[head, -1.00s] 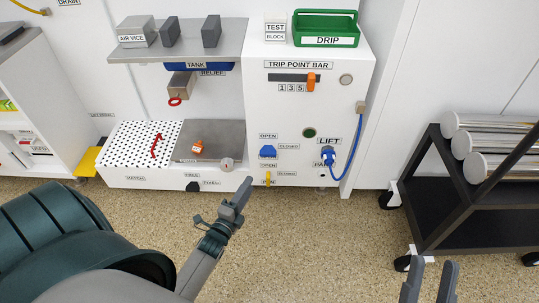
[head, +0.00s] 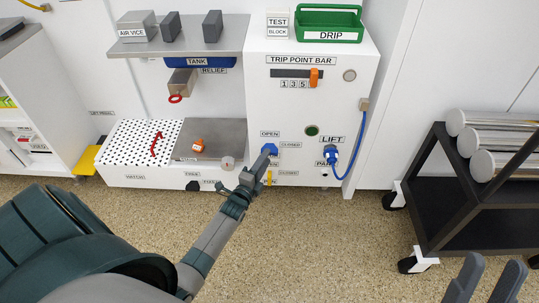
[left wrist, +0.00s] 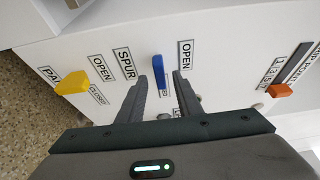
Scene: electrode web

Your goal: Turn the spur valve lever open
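The spur valve lever is the blue handle (head: 270,149) on the white cabinet front, between OPEN and CLOSED labels. In the left wrist view the blue lever (left wrist: 158,68) stands beside the SPUR label, at the tips of my left gripper's fingers. My left gripper (head: 262,160) reaches the panel just below and left of the lever in the head view. Its fingers (left wrist: 153,88) are apart, with the lever near the right fingertip; contact cannot be told. My right gripper (head: 489,270) is open and empty at the bottom right, over the floor.
A yellow lever (head: 269,177) sits just below, close to my left gripper. A blue hose (head: 357,150) runs down the cabinet's right side. An orange slider (head: 314,77) is higher up. A black cart (head: 450,215) with metal cylinders stands right.

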